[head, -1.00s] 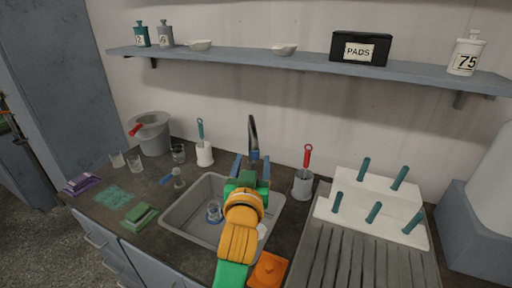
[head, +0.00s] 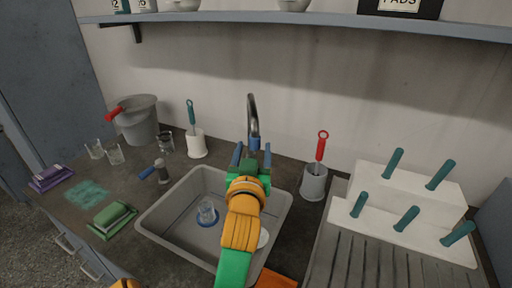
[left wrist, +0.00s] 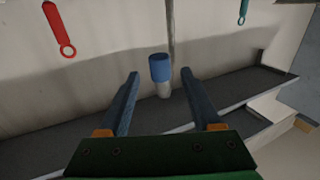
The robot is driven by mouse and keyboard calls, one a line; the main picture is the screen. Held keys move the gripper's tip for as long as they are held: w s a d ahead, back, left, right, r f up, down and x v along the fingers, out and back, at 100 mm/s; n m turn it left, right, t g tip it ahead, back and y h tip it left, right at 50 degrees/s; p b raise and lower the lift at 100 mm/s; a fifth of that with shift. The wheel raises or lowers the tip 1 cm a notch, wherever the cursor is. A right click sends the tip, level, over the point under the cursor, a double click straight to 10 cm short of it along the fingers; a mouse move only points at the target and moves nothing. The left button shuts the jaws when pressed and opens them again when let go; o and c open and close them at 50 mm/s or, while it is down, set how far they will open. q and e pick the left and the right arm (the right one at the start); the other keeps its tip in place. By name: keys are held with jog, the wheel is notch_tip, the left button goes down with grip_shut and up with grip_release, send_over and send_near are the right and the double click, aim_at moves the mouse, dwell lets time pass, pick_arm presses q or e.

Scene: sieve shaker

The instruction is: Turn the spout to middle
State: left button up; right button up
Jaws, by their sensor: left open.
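The spout (head: 252,112) is a tall dark metal faucet with a curved top behind the sink, with a blue part low down. In the left wrist view the blue part (left wrist: 160,67) appears between the fingertips, with a thin grey pipe above it. My left gripper (head: 252,158) is over the back of the sink, its blue fingers open on both sides of the spout's lower part. In the left wrist view the gripper (left wrist: 160,78) shows a gap around the blue part; no contact is visible. The spout's base is partly hidden by the gripper. My right gripper is not in view.
A teal-handled brush in a white holder (head: 197,144) stands left of the spout, a red-handled one in a grey holder (head: 313,182) right. A white rack (head: 400,228) stands further right. The shelf (head: 300,19) runs above.

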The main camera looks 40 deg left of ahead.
pick_arm(q)
jog(key=p+x, duration=0.1)
jog(key=x, duration=0.5)
jog(key=shift+w+a+f, duration=0.1)
jog(key=shift+w+a, duration=0.1)
jog(key=shift+w, duration=0.05)
jog(key=shift+w+a, duration=0.2)
jog(key=shift+w, duration=0.05)
grip_shut()
jog(key=shift+f, duration=0.1)
dwell(0.7)
